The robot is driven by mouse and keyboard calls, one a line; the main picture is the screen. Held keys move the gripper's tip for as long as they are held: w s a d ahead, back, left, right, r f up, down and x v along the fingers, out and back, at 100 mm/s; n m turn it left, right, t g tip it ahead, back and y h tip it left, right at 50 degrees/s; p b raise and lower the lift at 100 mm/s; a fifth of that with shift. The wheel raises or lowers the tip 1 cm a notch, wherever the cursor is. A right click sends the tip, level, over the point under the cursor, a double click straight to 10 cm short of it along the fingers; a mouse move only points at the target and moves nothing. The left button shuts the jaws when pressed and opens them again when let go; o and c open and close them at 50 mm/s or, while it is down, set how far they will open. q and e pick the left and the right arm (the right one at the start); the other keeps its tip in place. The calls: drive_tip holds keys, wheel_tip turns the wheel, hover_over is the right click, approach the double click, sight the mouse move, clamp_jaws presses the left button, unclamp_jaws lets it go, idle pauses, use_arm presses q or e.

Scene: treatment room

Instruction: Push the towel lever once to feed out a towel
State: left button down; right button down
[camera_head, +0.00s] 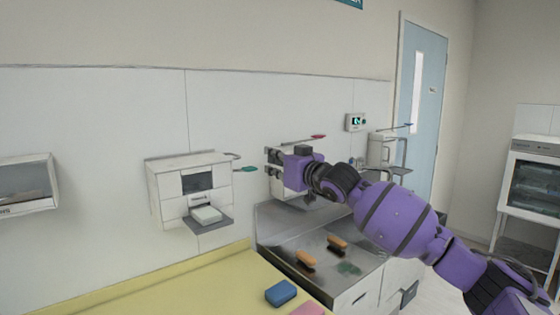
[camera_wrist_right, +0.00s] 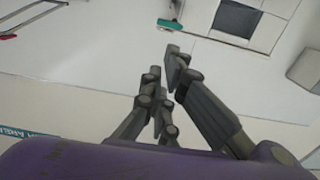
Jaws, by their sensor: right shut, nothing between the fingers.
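A white wall dispenser (camera_head: 165,187) with a dark window hangs left of centre; a white folded piece, perhaps a towel (camera_head: 207,214), lies on its grey tray. A lever with a green end (camera_head: 245,169) sticks out from its right side. My right gripper (camera_head: 271,160) is shut and empty, a little right of the green end. In the wrist view the gripper fingers (camera_wrist_right: 165,67) point toward the green lever end (camera_wrist_right: 168,24) with a gap visible, and the dispenser (camera_wrist_right: 215,36) is beyond. My left gripper is not in view.
A red-ended lever (camera_head: 318,136) belongs to a unit partly hidden behind my right gripper. A blue-ended lever (camera_head: 408,125) is farther right. Below are a metal sink (camera_head: 290,225) with two orange-brown brushes, a yellow counter (camera_head: 170,285) and a blue block (camera_head: 281,293).

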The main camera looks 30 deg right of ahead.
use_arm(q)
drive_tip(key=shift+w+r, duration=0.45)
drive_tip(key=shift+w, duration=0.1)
use_arm(e)
drive_tip(key=shift+s+d+r, duration=0.1)
drive_tip(key=shift+s, duration=1.15)
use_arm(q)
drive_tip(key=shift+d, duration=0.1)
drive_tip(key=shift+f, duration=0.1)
